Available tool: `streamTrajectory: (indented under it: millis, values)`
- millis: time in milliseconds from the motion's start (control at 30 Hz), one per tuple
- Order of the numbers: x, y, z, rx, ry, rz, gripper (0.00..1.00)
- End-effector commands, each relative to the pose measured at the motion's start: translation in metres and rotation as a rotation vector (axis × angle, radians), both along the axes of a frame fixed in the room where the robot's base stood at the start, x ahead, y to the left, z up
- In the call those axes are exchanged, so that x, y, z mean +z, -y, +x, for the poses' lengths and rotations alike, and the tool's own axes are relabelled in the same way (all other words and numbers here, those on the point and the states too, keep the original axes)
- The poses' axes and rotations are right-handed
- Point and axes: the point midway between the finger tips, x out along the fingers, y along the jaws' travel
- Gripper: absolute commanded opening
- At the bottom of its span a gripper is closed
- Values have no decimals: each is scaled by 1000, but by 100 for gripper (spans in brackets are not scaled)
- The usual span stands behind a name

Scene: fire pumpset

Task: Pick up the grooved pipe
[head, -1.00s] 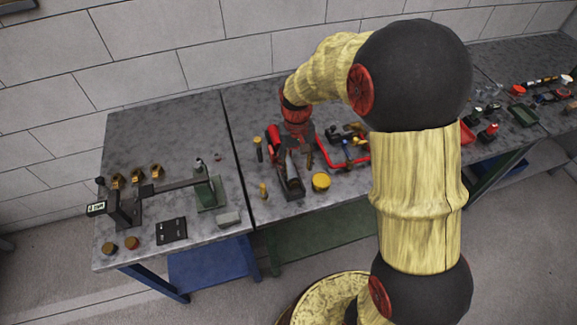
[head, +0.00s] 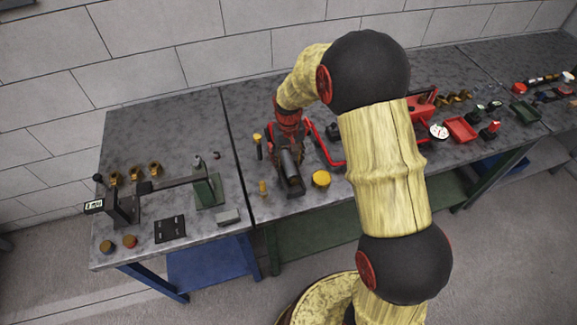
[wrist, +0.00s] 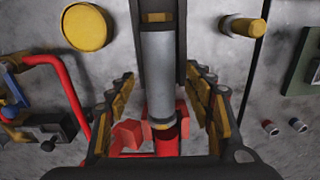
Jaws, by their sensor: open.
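A grey cylindrical pipe (head: 290,164), which I take as the grooved pipe, lies lengthwise on a dark narrow holder near the table's front edge. My gripper (wrist: 158,84) is open, one finger on each side of the pipe's lower part, with gaps visible on both sides. In the head view my gripper (head: 288,142) is over the pipe's far end. Whether the fingers reach down to the pipe's height is hard to tell.
A yellow round cap (head: 320,179) stands right of the holder. A red bent frame (head: 327,150) lies close on the right. A green stand (head: 208,187) is on the left table. The wall is close behind.

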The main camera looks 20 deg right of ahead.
Motion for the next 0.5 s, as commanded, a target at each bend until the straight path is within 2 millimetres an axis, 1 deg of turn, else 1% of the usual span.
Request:
streamTrajectory:
  millis: [233,500]
  values:
    - [-1,0,0,0,2,0,52]
    - [-1,0,0,0,1,0,37]
